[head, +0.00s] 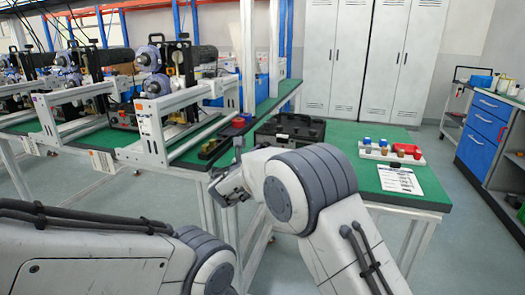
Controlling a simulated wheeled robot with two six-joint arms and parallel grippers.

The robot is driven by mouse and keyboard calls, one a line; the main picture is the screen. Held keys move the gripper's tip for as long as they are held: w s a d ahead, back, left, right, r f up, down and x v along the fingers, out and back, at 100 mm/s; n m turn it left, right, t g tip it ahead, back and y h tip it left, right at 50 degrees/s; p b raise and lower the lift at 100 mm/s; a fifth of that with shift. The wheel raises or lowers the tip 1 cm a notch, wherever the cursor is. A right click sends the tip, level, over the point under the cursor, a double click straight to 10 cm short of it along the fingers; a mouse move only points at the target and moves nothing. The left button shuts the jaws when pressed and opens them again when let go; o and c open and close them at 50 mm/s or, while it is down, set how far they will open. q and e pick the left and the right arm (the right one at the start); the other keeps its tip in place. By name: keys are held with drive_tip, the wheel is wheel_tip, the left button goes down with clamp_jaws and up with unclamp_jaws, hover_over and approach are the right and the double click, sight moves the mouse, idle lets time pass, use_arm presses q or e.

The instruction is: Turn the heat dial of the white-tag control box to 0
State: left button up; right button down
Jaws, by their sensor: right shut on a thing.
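My right gripper (228,185) is at the front edge of the green-topped table, left of my bent right forearm. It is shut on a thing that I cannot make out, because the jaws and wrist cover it. A pale plate with small print (103,161) hangs at the front edge of the bench further left, and a similar one (30,146) is beyond it. I cannot tell whether either belongs to the white-tag control box. No heat dial or dial marking can be read. My left arm crosses the lower left; its gripper is out of view.
The green table (345,140) bears a black case (290,130), a white tray of small coloured items (392,155) and a printed sheet (400,181). Machine rigs (165,85) line the left. A blue drawer cabinet (483,133) stands right. Floor is free between table and cabinet.

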drive_tip(key=shift+f, duration=0.1)
drive_tip(key=c, duration=0.8)
unclamp_jaws()
drive_tip(key=shift+c, duration=0.2)
drive_tip(key=v, duration=1)
drive_tip(key=shift+s+a+p, duration=0.15)
drive_tip(key=shift+s+p, duration=0.15)
